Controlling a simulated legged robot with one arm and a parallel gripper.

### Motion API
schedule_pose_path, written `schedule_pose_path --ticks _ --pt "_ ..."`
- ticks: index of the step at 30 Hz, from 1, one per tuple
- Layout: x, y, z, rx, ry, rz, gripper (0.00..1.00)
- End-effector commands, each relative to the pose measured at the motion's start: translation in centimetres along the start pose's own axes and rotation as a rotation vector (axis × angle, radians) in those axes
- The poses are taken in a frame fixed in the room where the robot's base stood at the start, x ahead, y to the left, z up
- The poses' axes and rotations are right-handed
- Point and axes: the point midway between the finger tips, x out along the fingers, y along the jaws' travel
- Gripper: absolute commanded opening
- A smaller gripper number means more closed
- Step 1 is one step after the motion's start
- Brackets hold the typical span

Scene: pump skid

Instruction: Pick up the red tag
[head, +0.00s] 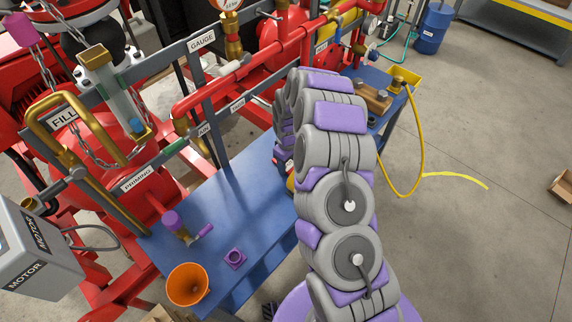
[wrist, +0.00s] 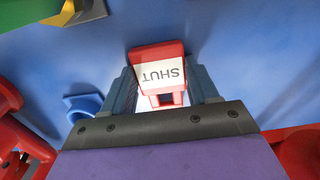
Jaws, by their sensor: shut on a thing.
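The red tag (wrist: 157,51) has a white face lettered SHUT, upside down in the wrist view. It stands between the two fingers of my gripper (wrist: 162,82), which is shut on it. The blue bench top (wrist: 240,60) fills the background behind the tag; whether the tag touches it I cannot tell. In the head view my own arm covers most of the gripper and the tag.
Red pipes (head: 225,85) run behind. A yellow hose (head: 415,160) hangs at the right.

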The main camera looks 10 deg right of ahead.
Motion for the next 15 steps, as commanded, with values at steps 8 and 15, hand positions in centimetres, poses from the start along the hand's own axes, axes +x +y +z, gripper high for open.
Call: schedule_pose_path --ticks 8,15 --pt "0.01 0.0 0.0 0.0 0.0 0.0 0.29" --pt "-0.55 0.02 -0.01 0.0 0.001 0.001 0.29"
